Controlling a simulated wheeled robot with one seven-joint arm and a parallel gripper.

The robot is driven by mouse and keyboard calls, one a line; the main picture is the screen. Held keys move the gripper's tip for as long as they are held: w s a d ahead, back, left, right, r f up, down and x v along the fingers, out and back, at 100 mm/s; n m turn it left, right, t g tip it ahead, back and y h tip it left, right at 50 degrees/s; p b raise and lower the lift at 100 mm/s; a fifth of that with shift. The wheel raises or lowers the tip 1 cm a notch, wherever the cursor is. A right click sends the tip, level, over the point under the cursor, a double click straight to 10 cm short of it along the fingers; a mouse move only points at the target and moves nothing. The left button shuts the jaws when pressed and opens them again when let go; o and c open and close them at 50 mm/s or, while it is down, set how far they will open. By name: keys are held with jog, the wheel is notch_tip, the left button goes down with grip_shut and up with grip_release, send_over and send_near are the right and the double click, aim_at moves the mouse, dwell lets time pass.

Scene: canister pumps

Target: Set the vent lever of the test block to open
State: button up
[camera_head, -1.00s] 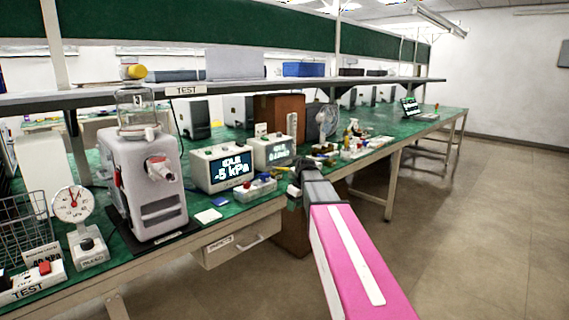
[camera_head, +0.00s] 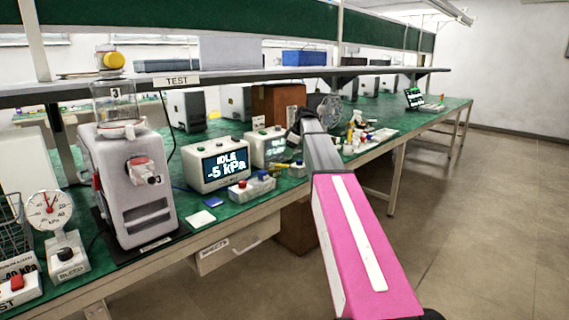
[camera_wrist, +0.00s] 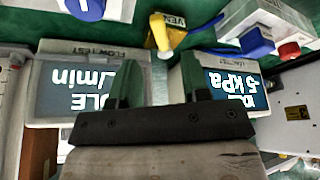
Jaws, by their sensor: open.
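A yellow lever (camera_wrist: 160,34) stands beside a small VENT label in the wrist view, which shows the bench upside down. In the head view a small yellow part (camera_head: 279,168) shows beside a grey block (camera_head: 252,188) with a red and a blue knob. That block also shows in the wrist view (camera_wrist: 262,20). I cannot tell which way the lever is set. My gripper (camera_wrist: 162,82) is open and empty, its two fingers apart, with the lever beyond the fingertips. In the head view my arm's end hides the fingertips.
Two display boxes, one reading IDLE -5 kPa (camera_head: 217,164) and one flow tester (camera_head: 268,146), stand close by. A grey pump (camera_head: 137,190), a dial gauge (camera_head: 50,210) and a wire basket (camera_head: 12,220) are at left. The shelf edge (camera_head: 240,77) runs above the bench.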

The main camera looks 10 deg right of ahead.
aim_at(280, 167)
jog(key=x, duration=0.6)
grip_shut()
